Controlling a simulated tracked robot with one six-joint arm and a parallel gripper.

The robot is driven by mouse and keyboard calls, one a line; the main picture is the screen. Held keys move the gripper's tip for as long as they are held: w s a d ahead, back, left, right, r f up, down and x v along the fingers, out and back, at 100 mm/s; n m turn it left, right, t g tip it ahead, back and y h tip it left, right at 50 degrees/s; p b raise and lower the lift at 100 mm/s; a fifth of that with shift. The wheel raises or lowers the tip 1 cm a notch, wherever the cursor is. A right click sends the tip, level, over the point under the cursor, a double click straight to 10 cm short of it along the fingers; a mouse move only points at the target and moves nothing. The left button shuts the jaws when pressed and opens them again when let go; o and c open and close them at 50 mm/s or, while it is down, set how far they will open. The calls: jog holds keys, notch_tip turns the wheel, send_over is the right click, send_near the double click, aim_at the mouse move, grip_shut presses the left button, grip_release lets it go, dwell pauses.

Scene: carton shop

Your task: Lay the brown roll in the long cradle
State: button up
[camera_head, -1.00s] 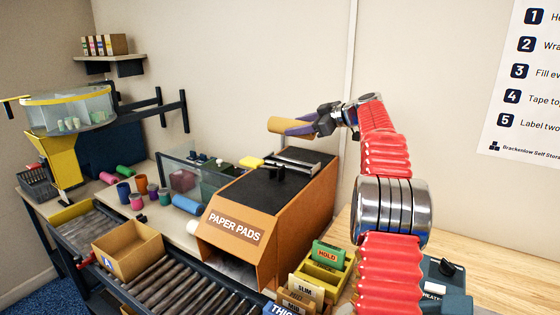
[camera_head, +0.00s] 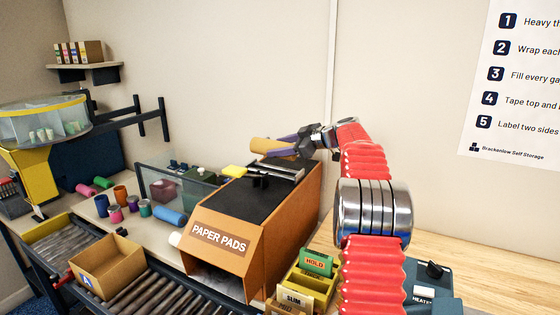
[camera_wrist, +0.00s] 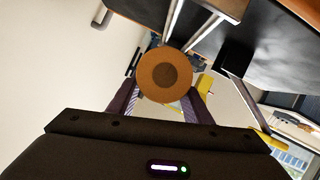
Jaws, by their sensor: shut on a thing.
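The brown roll (camera_head: 268,145) is held in my gripper (camera_head: 288,145), above the back of the paper pads box. In the wrist view, the roll's round end (camera_wrist: 165,75) with its darker centre sits between my two purple-grey fingers (camera_wrist: 164,98). A pair of pale metal rails (camera_head: 285,171) lies on the far end of the box's black top, just below the roll. The rails also show in the wrist view (camera_wrist: 205,12). They may be the long cradle; I cannot tell for certain. The roll looks clear of them.
The orange paper pads box (camera_head: 285,235) stands under my arm. Left of it are a glass-sided bin (camera_head: 160,185), a blue roll (camera_head: 171,216) and several coloured rolls. Two dark bars (camera_head: 150,118) stick out from the back left. An open carton (camera_head: 106,268) sits on the rollers.

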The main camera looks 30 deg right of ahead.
jog(key=shift+f, duration=0.3)
jog(key=shift+f, duration=0.1)
jog(key=shift+f, duration=1.75)
jog(key=shift+f, duration=0.6)
jog(key=o, duration=1.3)
